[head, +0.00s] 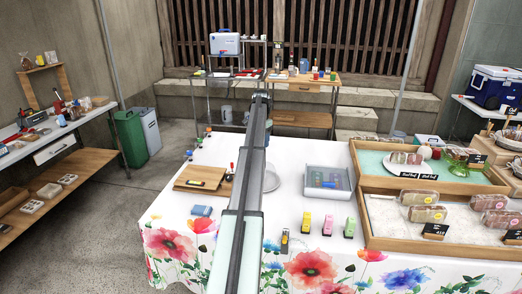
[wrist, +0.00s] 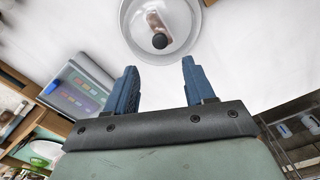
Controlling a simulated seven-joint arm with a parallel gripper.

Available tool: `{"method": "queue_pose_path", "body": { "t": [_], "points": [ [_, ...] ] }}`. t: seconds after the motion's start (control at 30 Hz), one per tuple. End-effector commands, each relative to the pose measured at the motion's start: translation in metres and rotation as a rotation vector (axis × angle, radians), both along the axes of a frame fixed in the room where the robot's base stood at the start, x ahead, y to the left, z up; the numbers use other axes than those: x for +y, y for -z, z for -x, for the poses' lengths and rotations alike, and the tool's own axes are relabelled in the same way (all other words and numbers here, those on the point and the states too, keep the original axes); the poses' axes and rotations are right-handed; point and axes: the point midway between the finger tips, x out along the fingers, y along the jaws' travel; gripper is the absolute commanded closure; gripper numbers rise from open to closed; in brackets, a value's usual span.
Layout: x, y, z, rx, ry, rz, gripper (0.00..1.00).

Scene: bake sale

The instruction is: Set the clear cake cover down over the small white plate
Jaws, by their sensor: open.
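The clear cake cover (wrist: 183,45), round with a dark knob (wrist: 160,41), stands at the top middle of the wrist view. A brownish cake piece (wrist: 155,22) shows through it. The cover appears to sit around the cake on a pale round plate, but I cannot clearly tell the plate's rim from the cover's. My gripper (wrist: 158,63) is open and empty, its blue fingers apart and pointing toward the cover, with the knob beyond the fingertips. In the head view a pale round edge (head: 271,178) shows right of my arm, which hides the rest and my gripper.
Wooden display trays (head: 440,243) of packaged cakes fill the right side. A wooden board (head: 202,180) lies left of my arm. White cloth (head: 285,207) between them is bare.

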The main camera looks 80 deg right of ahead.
Motion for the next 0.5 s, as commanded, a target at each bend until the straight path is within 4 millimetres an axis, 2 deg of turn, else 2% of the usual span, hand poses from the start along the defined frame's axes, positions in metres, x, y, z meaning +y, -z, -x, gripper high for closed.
{"method": "queue_pose_path", "body": {
  "t": [0.2,0.5],
  "points": [
    [0.0,-0.021,0.0,0.0,0.0,0.001,0.46],
    [0.0,-0.025,0.0,0.0,0.0,0.0,0.46]
  ]
}}
